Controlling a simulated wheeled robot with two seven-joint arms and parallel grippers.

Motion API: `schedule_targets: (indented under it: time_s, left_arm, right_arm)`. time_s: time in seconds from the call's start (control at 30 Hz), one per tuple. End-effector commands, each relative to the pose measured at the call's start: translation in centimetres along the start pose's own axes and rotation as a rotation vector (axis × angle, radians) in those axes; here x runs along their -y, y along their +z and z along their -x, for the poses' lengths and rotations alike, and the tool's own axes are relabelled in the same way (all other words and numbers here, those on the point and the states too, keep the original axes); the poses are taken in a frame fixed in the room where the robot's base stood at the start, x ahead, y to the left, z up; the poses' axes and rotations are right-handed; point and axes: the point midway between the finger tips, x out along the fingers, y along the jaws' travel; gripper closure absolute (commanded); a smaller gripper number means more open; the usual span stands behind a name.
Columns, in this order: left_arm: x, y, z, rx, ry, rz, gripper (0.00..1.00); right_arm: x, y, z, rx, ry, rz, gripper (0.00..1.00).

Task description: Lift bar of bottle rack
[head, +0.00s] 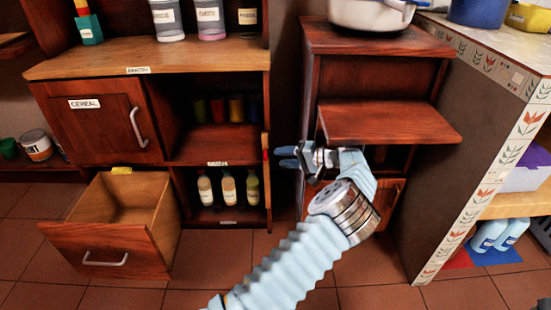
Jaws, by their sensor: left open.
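The bottle rack (240,214) is the low compartment of the dark wood cabinet, and three capped bottles (228,188) stand upright in it. I cannot clearly make out its bar. My left gripper (284,157) is open and empty, with its fingers pointing left. It appears just right of the cabinet's right edge, higher in the picture than the bottles; I cannot tell its exact depth. My right gripper is not in view.
An open, empty drawer (105,248) juts out at the lower left. A dark wooden shelf or flap (388,123) sticks out above my left wrist. A tiled counter (490,70) stands at the right. Tiled floor (225,262) is free before the rack.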

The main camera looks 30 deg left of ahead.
Motion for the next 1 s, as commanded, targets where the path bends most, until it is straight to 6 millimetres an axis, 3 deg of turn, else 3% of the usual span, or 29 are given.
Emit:
schedule_targets:
  time_s: [0.23, 0.5, 0.77, 0.9, 1.0]
  left_arm:
    - [-0.1, -0.1, 6.1, -0.004, 0.002, 0.0, 0.58]
    - [-0.1, 0.0, 9.3, 0.0, 0.002, 0.0, 0.58]
    - [-0.1, 0.1, 9.6, 0.002, 0.001, -0.001, 0.58]
    - [-0.7, 0.2, 8.7, 0.01, 0.022, -0.017, 0.76]
    - [-3.0, 0.9, 5.3, 0.042, 0.109, -0.081, 0.91]
  right_arm:
    - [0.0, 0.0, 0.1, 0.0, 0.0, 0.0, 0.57]
    - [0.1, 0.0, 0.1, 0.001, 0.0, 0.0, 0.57]
    - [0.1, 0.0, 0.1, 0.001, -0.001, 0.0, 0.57]
    - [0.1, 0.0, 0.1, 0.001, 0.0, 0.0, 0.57]
    - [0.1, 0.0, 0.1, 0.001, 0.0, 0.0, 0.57]
